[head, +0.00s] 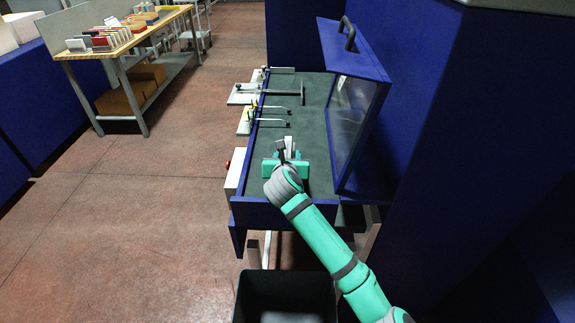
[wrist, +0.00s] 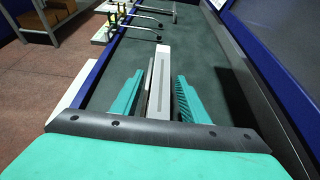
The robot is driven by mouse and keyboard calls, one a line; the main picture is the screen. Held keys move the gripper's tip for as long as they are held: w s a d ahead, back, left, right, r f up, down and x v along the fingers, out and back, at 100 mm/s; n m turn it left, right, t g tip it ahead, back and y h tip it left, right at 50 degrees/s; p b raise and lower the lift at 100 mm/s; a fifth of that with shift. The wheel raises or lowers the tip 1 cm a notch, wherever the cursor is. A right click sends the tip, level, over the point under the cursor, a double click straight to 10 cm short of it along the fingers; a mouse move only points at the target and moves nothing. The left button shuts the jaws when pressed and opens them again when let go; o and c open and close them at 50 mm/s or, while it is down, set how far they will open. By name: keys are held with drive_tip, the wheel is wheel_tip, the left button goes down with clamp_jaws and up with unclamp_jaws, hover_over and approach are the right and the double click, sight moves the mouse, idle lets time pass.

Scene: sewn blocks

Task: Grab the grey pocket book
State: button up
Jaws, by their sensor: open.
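The grey pocket book (wrist: 162,85) stands upright, narrow, with a pale grey edge and a darker side facing left. In the wrist view it lies between the two teal fingers of my gripper (wrist: 158,78), which are open with a visible gap on each side. In the head view the book (head: 289,144) shows just beyond my gripper (head: 286,164), over the near part of the dark green bench surface. The lower part of the book is hidden by my gripper.
The blue-edged bench (head: 308,115) carries several clamps (head: 275,108) along its left side. A raised blue-framed clear lid (head: 350,105) closes in the right side. A black bin (head: 285,298) stands below the near end. A table with books (head: 125,40) is far left.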

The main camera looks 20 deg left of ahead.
drive_tip(key=shift+c, duration=0.3)
clamp_jaws()
